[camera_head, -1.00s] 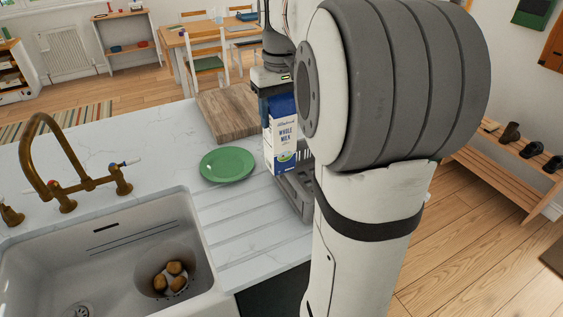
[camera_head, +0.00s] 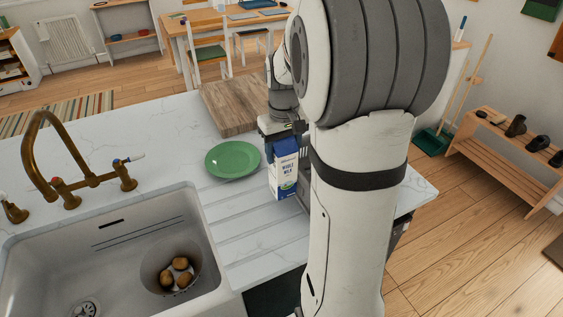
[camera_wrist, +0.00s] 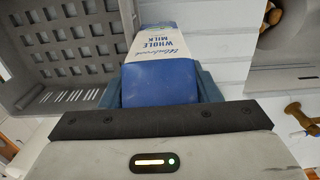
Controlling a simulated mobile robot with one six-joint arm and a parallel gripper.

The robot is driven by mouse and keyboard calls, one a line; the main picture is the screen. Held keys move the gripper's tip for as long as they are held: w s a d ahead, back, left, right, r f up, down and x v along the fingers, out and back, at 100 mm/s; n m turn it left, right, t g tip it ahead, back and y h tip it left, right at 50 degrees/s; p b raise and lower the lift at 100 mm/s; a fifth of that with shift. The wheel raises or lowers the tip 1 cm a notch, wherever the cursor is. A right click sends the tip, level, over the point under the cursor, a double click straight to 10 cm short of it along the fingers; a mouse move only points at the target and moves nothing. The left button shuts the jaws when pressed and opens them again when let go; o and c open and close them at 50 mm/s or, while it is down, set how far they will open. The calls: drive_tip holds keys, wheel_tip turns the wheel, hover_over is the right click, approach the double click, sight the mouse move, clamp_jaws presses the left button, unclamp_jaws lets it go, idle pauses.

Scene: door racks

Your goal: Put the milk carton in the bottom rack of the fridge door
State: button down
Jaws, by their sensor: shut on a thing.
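The milk carton (camera_head: 284,174) is white and blue, marked "WHOLE MILK", and is upright over the worktop, right of the green plate. My gripper (camera_head: 284,140) is above it, shut on its blue top. In the wrist view the carton (camera_wrist: 162,52) is between my gripper's blue-grey fingers (camera_wrist: 160,88). I cannot tell whether its base touches the worktop. The fridge and its door racks are not in view.
A grey slotted crate (camera_wrist: 75,45) is beside the carton in the wrist view; my arm mostly hides it in the head view. A green plate (camera_head: 232,159), a wooden board (camera_head: 232,104) and a sink (camera_head: 110,245) with potatoes (camera_head: 178,272) are nearby.

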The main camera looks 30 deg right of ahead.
drive_tip(key=shift+f, duration=2.35)
drive_tip(key=c, duration=0.9)
unclamp_jaws()
drive_tip(key=shift+f, duration=0.15)
drive_tip(key=shift+c, duration=0.2)
drive_tip(key=o, duration=0.5)
drive_tip(key=shift+c, duration=0.2)
